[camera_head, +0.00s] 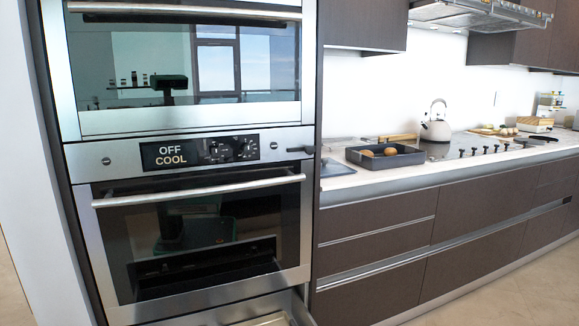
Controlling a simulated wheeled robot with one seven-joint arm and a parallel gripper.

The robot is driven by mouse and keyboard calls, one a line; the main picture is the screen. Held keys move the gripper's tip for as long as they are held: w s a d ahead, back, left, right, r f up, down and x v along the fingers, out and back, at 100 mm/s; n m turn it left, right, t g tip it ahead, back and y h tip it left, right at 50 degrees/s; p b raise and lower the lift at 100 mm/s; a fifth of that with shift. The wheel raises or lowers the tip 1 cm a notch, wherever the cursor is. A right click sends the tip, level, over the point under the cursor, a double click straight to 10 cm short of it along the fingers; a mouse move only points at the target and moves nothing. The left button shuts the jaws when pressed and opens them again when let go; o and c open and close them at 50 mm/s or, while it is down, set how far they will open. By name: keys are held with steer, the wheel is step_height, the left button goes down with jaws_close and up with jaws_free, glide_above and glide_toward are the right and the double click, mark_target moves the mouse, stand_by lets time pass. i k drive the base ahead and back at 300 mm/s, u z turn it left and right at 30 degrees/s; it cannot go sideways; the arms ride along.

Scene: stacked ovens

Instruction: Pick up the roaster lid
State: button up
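I cannot make out a roaster lid for certain in the head view. A dark rectangular roasting pan (413,159) stands without a cover on the counter right of the ovens, with round brownish food in it. A flat greyish item (337,170) lies left of the pan, partly cut off by the oven column; I cannot tell what it is. Below the lower oven, a drawer (290,309) stands pulled out, and only a small part of its inside shows at the bottom edge. My gripper is not in view.
Two stacked ovens, upper (190,60) and lower (200,235), fill the left with doors shut; the panel reads OFF COOL. A long bar handle (200,190) juts from the lower door. Floor (500,300) is clear at right.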

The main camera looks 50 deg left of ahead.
mark_target(331, 168)
steer(key=u, duration=1.05)
steer(key=i, duration=1.05)
steer(key=z, duration=0.7)
steer(key=i, duration=2.15)
steer(key=u, duration=3.95)
